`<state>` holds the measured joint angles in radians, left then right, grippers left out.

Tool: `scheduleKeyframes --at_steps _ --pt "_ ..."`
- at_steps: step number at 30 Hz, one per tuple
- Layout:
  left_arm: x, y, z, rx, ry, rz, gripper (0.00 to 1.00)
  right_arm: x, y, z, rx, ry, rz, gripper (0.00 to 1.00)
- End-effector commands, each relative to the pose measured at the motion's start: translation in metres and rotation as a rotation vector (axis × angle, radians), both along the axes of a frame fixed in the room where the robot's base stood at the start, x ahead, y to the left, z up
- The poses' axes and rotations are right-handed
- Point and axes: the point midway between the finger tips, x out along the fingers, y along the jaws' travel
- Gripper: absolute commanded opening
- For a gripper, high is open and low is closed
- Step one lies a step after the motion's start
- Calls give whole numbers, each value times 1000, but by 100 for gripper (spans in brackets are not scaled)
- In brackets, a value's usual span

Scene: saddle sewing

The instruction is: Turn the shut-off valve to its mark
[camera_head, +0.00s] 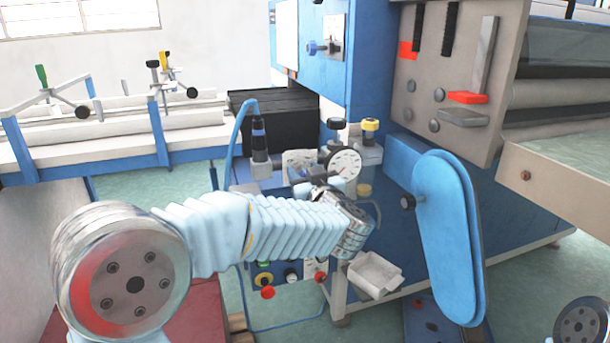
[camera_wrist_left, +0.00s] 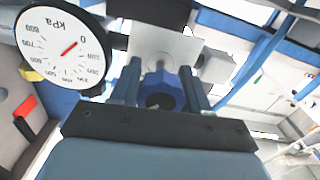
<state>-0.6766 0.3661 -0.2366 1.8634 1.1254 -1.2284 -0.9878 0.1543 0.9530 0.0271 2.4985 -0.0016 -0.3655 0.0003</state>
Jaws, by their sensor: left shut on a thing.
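The shut-off valve appears in the left wrist view as a blue handle (camera_wrist_left: 161,84) with a dark centre, in front of a grey plate. The two fingers of my left gripper (camera_wrist_left: 162,92) are on either side of it, shut on it. In the head view my left arm reaches from the lower left to the fittings beside the gauge, and its wrist hides the handle and fingertips. No mark on the valve can be made out. My right gripper is out of view.
A blue guard (camera_head: 447,235) stands to the right. A white tray (camera_head: 374,275) sits below.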

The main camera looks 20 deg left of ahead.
Motion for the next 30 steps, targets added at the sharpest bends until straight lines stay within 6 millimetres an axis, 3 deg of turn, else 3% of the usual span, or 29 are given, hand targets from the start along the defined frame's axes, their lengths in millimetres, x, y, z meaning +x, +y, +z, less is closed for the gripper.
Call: scheduleKeyframes --at_steps 30 --pt "-2 3 -3 -741 -507 1 15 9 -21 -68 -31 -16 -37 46"
